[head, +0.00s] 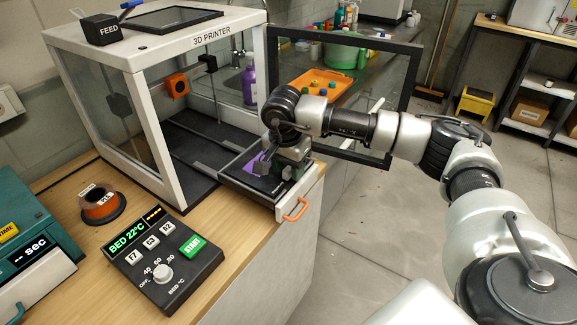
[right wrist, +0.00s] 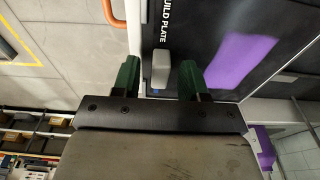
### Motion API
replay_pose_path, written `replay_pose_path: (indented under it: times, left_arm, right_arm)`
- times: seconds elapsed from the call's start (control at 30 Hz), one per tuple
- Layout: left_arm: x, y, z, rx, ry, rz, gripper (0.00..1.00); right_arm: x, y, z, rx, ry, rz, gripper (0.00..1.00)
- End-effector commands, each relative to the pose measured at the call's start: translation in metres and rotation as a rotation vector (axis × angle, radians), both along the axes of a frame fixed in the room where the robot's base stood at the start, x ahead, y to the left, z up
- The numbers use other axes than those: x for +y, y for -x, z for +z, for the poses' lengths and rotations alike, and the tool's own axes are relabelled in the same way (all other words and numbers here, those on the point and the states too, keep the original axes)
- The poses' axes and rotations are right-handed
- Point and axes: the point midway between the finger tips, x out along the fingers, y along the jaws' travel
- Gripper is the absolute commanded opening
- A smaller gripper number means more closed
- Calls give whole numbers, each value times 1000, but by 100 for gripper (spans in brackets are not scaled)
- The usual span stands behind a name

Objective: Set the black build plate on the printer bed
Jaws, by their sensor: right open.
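The black build plate (head: 252,178) lies on the pulled-out bed tray (head: 232,177) at the front of the 3D printer (head: 165,95). A purple patch shows on it, and in the right wrist view the plate (right wrist: 205,28) carries white lettering, partly cut off. My right gripper (head: 283,166) is open above the plate's front right part. In the right wrist view its green fingers (right wrist: 159,78) stand on either side of a light grey tab (right wrist: 161,66) at the plate's edge, with gaps showing. The gripper hides part of the plate in the head view. My left gripper is out of view.
The printer's glass door (head: 400,100) stands open to the right, behind my right arm. An orange handle (head: 296,209) sits on the tray front. A control box (head: 163,255) and a filament spool (head: 102,205) stand on the bench. An orange tray (head: 318,84) lies behind the door.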

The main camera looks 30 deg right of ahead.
Motion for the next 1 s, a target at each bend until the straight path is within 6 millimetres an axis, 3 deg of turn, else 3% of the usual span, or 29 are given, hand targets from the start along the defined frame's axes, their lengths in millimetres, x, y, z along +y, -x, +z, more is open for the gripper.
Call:
replay_pose_path:
  times: [0.17,0.7,1.0]
  left_arm:
    - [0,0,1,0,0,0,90]
    - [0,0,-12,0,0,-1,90]
    - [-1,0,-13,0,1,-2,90]
  right_arm:
    - [1,0,10,-3,0,0,43]
    - [12,4,110,-3,0,1,43]
    - [13,5,123,1,0,0,43]
